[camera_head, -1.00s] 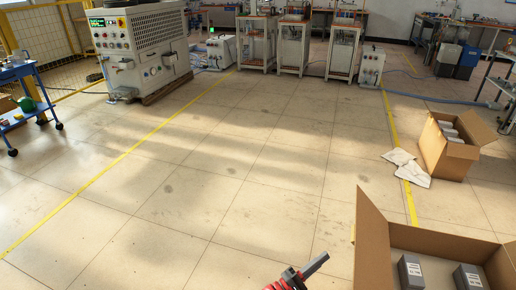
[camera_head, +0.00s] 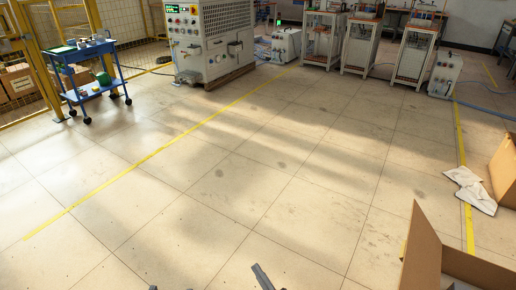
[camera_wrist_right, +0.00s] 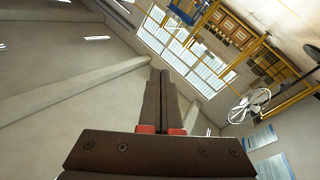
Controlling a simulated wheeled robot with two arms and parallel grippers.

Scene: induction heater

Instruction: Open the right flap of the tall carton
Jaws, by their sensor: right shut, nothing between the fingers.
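An open cardboard carton (camera_head: 423,245) is cut off by the lower right corner of the head view. One flap stands up on its left side; its right side is out of the frame. A second carton (camera_head: 507,170) is cut off at the right edge. I cannot tell which is the tall carton. My right gripper (camera_head: 262,277) shows only as a dark tip at the bottom edge, over bare floor and left of the near carton. In the right wrist view its two fingers (camera_wrist_right: 160,75) are together and empty. My left gripper is not clearly seen.
A blue cart (camera_head: 90,75) stands at the left by a yellow fence. A large white machine (camera_head: 210,45) and several workbenches (camera_head: 368,42) line the back. White cloths (camera_head: 470,190) lie near the second carton. The middle floor is clear.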

